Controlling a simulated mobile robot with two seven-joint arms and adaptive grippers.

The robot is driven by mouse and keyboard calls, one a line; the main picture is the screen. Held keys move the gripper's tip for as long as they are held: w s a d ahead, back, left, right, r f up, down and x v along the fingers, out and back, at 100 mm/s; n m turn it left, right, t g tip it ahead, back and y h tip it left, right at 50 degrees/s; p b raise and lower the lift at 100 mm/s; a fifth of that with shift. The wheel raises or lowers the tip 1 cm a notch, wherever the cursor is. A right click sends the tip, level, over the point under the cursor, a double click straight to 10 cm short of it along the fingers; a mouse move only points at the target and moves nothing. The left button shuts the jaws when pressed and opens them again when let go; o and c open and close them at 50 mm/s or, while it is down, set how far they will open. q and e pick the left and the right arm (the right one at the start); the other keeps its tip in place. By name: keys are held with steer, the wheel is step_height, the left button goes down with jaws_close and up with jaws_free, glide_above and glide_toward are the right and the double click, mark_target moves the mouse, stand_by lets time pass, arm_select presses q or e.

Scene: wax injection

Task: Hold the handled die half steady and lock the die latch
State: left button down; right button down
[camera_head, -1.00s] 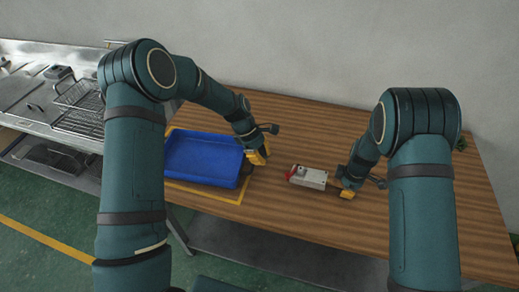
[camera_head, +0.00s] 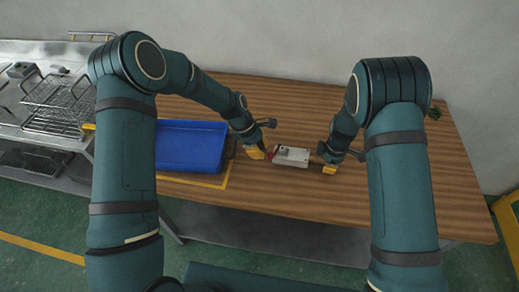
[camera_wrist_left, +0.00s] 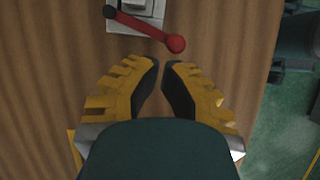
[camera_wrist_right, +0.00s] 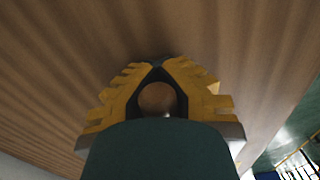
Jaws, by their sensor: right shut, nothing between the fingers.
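The die (camera_head: 293,156) is a pale grey block lying on the wooden table, with its red latch (camera_head: 271,155) at its left end. In the left wrist view the latch is a red lever with a ball knob (camera_wrist_left: 175,43) lying slantwise across the end of the die (camera_wrist_left: 128,20). My left gripper (camera_head: 257,153) is just left of the latch; its fingertips are a narrow gap apart, empty, short of the knob. The die's handle is not clear.
A blue tray (camera_head: 188,124) stands on the table left of the die, inside a yellow outline. A metal bench with wire racks (camera_head: 50,105) is at the far left. The table (camera_head: 400,190) is clear in front and to the right.

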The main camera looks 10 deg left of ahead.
arm_select(q)
steer(key=n, duration=0.1)
steer(key=s+d+n, duration=0.1)
steer(key=n, duration=0.1)
steer(key=shift+r+t, duration=0.15)
steer(key=shift+t, duration=0.25)
steer(key=shift+s+d+n, duration=0.3)
steer(key=shift+d, duration=0.05)
steer(key=shift+w+a, duration=0.1)
